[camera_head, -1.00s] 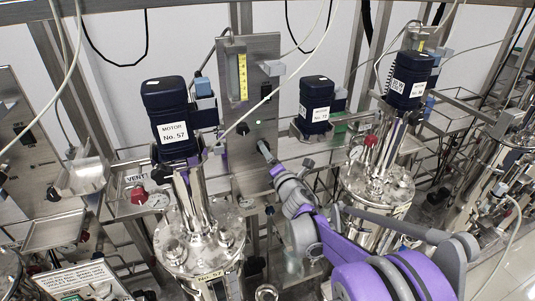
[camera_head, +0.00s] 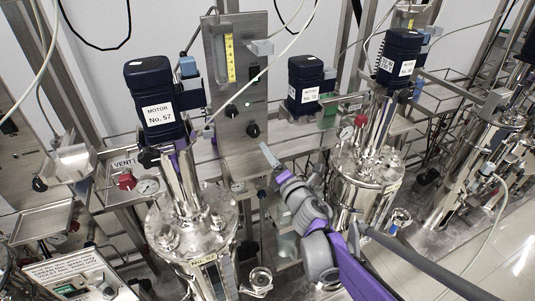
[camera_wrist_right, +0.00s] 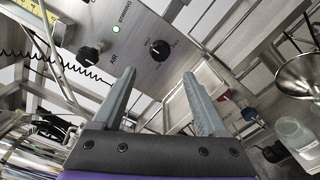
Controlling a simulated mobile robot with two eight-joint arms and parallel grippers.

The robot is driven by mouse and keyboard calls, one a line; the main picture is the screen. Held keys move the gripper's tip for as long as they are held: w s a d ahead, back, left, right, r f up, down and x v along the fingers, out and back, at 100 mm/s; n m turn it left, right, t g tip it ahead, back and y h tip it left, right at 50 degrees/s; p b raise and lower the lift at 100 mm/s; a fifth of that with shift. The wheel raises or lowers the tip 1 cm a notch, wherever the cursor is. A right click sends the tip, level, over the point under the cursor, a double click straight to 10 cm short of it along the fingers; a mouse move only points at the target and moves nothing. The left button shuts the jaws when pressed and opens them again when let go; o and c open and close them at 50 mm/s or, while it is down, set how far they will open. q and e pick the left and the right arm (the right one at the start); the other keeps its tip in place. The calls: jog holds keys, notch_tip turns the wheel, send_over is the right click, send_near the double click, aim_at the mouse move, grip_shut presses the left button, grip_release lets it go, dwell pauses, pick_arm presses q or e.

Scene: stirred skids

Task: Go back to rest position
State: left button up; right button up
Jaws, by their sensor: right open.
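My right gripper (camera_head: 269,158) shows in the head view just in front of the lower right edge of the steel control panel (camera_head: 222,105). Its grey and purple arm comes in from the lower right. In the right wrist view the gripper (camera_wrist_right: 159,76) has its two grey fingers wide apart with nothing between them. A black knob (camera_wrist_right: 159,50) on the panel appears beyond the fingertips. I cannot tell the exact gap to the panel. My left gripper is not in view.
A steel vessel (camera_head: 190,240) with a motor labelled No. 57 (camera_head: 150,95) stands left of my right arm. Another vessel (camera_head: 365,178) stands close behind the arm on the right. Steel rails and shelves surround them. Pale floor (camera_head: 505,265) shows clear at the lower right.

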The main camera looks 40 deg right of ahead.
jog(key=s+a+f+m+g+y, duration=0.2)
jog(key=s+a+f+m+g, duration=0.4)
jog(key=s+a+f+m, duration=0.2)
jog(key=s+a+f+m+g+y+p, duration=0.1)
jog(key=s+a+f+m+g+y, duration=0.2)
jog(key=s+a+m, duration=0.7)
jog(key=a+f+m+g, duration=0.2)
jog(key=a+f, duration=0.2)
jog(key=a, duration=0.1)
jog(key=shift+a+f+g+y, duration=0.3)
jog(key=shift+f+g, duration=0.1)
